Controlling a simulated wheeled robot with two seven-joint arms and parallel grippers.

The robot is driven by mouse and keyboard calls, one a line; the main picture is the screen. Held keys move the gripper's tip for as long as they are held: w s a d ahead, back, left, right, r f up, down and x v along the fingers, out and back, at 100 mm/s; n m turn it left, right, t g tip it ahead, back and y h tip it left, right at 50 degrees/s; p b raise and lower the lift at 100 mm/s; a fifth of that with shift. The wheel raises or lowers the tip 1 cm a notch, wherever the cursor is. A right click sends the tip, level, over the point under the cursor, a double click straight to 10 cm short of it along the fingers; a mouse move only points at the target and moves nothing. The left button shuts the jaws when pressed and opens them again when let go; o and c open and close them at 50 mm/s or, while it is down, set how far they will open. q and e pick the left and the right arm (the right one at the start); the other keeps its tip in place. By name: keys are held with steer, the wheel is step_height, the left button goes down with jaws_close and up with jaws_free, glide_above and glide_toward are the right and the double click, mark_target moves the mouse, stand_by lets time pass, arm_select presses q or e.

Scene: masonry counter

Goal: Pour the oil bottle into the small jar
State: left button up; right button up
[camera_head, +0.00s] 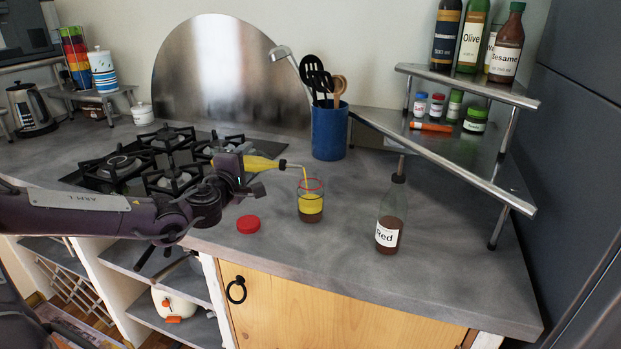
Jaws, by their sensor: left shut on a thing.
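My left gripper (245,178) is shut on the oil bottle (262,164), which is yellow with a thin pouring spout. The bottle lies tilted almost level, its spout pointing right above the small jar. A thin yellow stream runs down from the spout into the jar. The small jar (311,204) is clear glass with a red rim and stands upright on the counter. It holds a dark brown layer at the bottom and a yellow layer above it. A red lid (248,224) lies on the counter left of the jar. My right gripper is not in view.
A bottle labelled Red (389,222) stands right of the jar. A blue utensil holder (329,131) stands behind it. A black gas stove (150,160) is at the left. A metal corner shelf (470,88) with bottles overhangs the right. The counter's front is clear.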

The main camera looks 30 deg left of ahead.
arm_select(q)
steer(key=shift+r+m+b, duration=0.4)
steer(key=shift+r+b, duration=0.05)
steer(key=shift+r, duration=0.2)
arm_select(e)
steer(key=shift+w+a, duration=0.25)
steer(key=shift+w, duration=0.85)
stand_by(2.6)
